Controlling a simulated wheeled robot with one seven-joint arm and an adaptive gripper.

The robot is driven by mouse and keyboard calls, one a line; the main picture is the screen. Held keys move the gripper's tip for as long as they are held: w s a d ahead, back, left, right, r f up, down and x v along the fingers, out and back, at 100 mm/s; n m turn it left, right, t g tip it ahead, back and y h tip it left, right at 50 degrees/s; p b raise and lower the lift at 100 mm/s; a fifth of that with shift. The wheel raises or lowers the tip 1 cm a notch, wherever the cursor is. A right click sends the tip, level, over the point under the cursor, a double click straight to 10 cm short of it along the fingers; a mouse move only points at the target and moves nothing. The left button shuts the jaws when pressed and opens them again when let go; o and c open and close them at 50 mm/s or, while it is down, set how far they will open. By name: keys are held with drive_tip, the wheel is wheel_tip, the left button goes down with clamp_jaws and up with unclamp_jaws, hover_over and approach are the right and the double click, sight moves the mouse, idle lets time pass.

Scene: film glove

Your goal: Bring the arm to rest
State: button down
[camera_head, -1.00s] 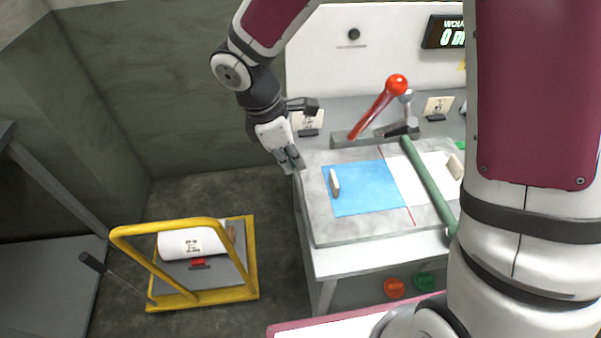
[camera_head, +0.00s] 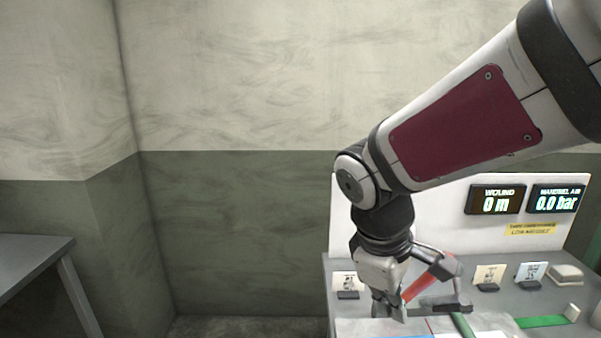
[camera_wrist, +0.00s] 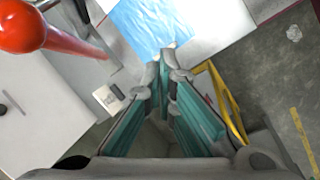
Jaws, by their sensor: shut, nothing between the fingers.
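My gripper (camera_head: 388,312) hangs from the arm over the left part of the workbench, pointing down. In the wrist view my gripper (camera_wrist: 167,75) has its fingers together, with nothing seen between them. A lever with a red handle (camera_head: 428,272) stands just right of the gripper, partly hidden behind it; its red ball (camera_wrist: 22,26) fills the upper left of the wrist view. The blue sheet (camera_wrist: 150,22) lies on the bench surface beyond the fingertips.
The bench's white back panel (camera_head: 440,215) carries two displays, reading 0 m (camera_head: 496,200) and 0.0 bar (camera_head: 556,200). Small cards (camera_head: 490,276) stand on the bench. A yellow frame (camera_wrist: 222,95) stands on the floor beside it. A grey table (camera_head: 35,262) is at far left.

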drive_tip(key=s+d+r+m+t+y, duration=0.2)
drive_tip(key=s+d+r+m, duration=0.3)
drive_tip(key=s+m, duration=0.5)
drive_tip(key=shift+s+d+r+t+y, duration=0.15)
drive_tip(key=shift+s+r+t+y, duration=0.25)
drive_tip(key=shift+s+r+t, duration=0.45)
drive_tip(key=shift+w, duration=0.1)
